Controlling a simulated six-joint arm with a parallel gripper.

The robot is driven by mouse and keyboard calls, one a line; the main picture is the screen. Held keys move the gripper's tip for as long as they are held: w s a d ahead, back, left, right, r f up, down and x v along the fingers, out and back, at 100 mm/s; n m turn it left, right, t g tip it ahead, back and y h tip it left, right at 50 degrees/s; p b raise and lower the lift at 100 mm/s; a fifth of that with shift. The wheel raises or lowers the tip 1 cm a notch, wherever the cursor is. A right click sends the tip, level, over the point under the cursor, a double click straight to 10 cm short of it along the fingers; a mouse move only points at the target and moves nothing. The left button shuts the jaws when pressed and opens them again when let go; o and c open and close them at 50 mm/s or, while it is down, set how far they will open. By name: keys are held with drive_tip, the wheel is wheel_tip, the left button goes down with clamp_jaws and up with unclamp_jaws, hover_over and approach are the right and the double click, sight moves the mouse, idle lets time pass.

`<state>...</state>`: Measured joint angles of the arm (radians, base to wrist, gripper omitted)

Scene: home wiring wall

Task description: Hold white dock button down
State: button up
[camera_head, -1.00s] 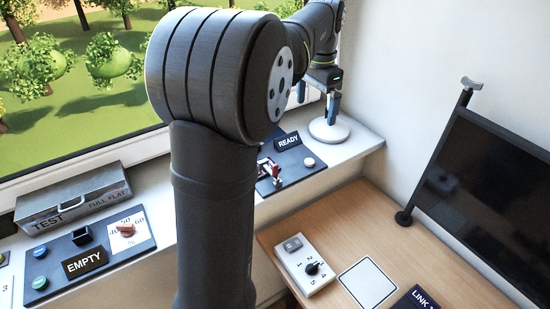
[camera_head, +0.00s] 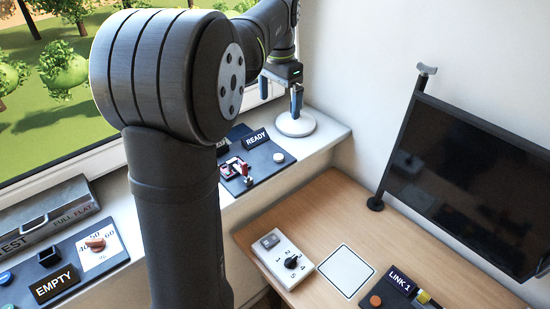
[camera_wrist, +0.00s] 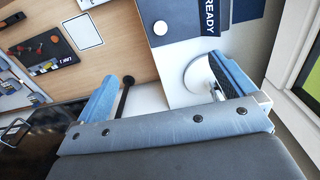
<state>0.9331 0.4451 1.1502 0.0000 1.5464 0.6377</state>
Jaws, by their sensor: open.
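The white dock button (camera_head: 279,157) is a small round cap at the right end of a dark panel (camera_head: 262,165) with a READY sign (camera_head: 257,138), on the window ledge. The button also shows in the wrist view (camera_wrist: 160,28), left of the READY lettering. My gripper (camera_head: 281,105) hangs above and behind the panel, near a round white base (camera_head: 294,126). In the wrist view my gripper (camera_wrist: 163,68) has its two blue fingers wide apart with nothing between them. The button is clear of both fingers. One finger hides part of the white base.
A red-and-white lever device (camera_head: 235,168) sits on the panel left of the button. A wooden desk below holds a white switch box (camera_head: 282,262), a white square pad (camera_head: 346,284) and the LINK 1 panel (camera_head: 395,292). A dark monitor (camera_head: 470,185) stands right. My arm covers some ledge.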

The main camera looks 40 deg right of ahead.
idle(0.4)
clamp_jaws()
idle(0.4)
idle(1.2)
